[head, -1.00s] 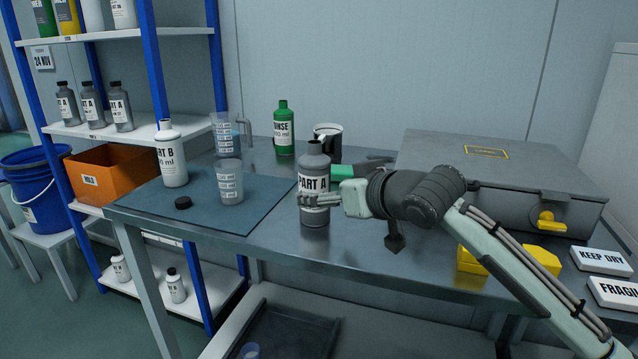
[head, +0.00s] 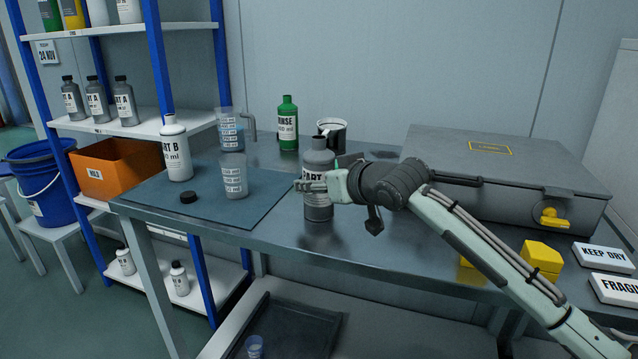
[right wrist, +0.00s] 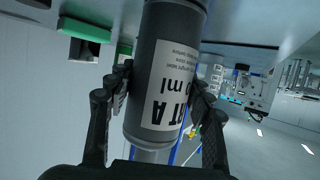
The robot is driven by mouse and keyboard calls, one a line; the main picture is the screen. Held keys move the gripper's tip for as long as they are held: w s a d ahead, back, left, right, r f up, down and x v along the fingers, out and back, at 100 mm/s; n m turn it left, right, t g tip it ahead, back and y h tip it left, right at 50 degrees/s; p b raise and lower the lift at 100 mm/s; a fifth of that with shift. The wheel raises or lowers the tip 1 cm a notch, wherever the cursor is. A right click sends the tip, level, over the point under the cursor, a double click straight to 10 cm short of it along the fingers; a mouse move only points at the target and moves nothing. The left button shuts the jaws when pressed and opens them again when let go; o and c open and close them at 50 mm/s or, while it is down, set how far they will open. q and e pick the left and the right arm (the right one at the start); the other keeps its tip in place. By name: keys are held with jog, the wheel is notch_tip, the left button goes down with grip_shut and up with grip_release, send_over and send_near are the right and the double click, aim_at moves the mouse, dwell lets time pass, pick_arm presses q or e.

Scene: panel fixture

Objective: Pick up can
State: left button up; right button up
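An open dark can (head: 331,133) with a pale rim stands on the metal table behind the grey PART A bottle (head: 318,196). The bottle stands upright and uncapped. My right gripper (head: 300,186) has its fingers on either side of that bottle, around its label. The right wrist view shows the bottle (right wrist: 165,75) between the two fingers (right wrist: 160,85), which look spread; whether they touch it is hard to tell. The bottle and my arm hide part of the space before the can. My left gripper is out of view.
A blue mat (head: 218,203) holds the PART B bottle (head: 176,152), a clear cup (head: 233,176) and a black cap (head: 188,197). A green RINSE bottle (head: 288,126) stands behind. A grey case (head: 500,170) fills the right; yellow blocks (head: 541,258) lie in front.

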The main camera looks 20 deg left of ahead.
jog(key=c, duration=0.7)
jog(key=shift+r, duration=0.1)
jog(key=shift+c, duration=0.7)
jog(key=shift+r, duration=0.1)
